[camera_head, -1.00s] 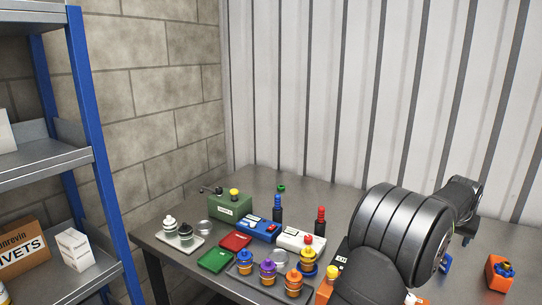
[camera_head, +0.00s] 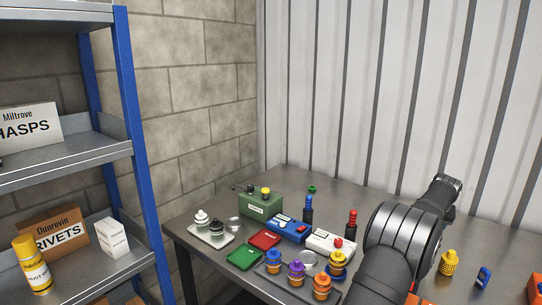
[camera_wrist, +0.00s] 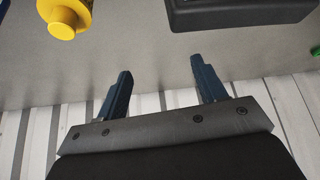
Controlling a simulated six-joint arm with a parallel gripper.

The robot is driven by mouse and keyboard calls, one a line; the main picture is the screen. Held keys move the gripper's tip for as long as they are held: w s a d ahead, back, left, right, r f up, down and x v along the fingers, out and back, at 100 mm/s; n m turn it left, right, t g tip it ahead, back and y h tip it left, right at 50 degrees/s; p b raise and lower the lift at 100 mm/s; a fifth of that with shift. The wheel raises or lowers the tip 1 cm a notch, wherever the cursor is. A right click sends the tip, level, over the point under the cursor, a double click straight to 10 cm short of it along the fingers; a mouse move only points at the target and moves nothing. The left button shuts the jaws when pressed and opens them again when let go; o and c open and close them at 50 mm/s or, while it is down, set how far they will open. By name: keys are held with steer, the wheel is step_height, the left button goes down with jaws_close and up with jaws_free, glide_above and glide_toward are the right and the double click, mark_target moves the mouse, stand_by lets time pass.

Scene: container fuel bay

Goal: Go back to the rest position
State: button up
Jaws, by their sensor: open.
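My gripper (camera_wrist: 163,84) shows in the wrist view, with its two dark blue fingers spread apart and nothing between them. Grey tabletop lies beyond the fingertips. A yellow round part (camera_wrist: 63,18) is at the upper left and a dark block (camera_wrist: 238,8) at the top, both clear of the fingers. In the head view my dark arm (camera_head: 402,238) rises over the right half of the workbench (camera_head: 365,210). My gripper cannot be made out there.
Left of my arm stand a green box (camera_head: 262,207), a blue case (camera_head: 288,230), a white case (camera_head: 330,243), bottles and several orange-and-coloured canisters. Right of it are a yellow part (camera_head: 449,263) and a blue piece (camera_head: 484,277). A blue-framed shelf (camera_head: 140,150) stands left; a corrugated wall (camera_head: 400,100) is behind.

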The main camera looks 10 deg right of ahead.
steer(key=w+f, duration=0.1)
steer(key=w, duration=0.1)
steer(key=w+a+f, duration=0.1)
steer(key=w, duration=0.1)
steer(key=w+f, duration=0.2)
steer(key=shift+a+f, duration=0.1)
steer(key=shift+a, duration=0.15)
steer(key=shift+s+f, duration=0.15)
steer(key=shift+f, duration=0.55)
steer(key=shift+r, duration=0.3)
steer(key=s+d+r+m, duration=0.1)
steer(key=s+r, duration=0.3)
steer(key=s, duration=0.4)
steer(key=s+d+r, duration=0.3)
steer(key=s+r, duration=0.1)
steer(key=s, duration=0.4)
steer(key=shift+s+d+r+m+g+h, duration=0.25)
steer(key=shift+d+r+m+g+h, duration=0.05)
steer(key=shift+d+m+g, duration=0.1)
steer(key=shift+w, duration=0.1)
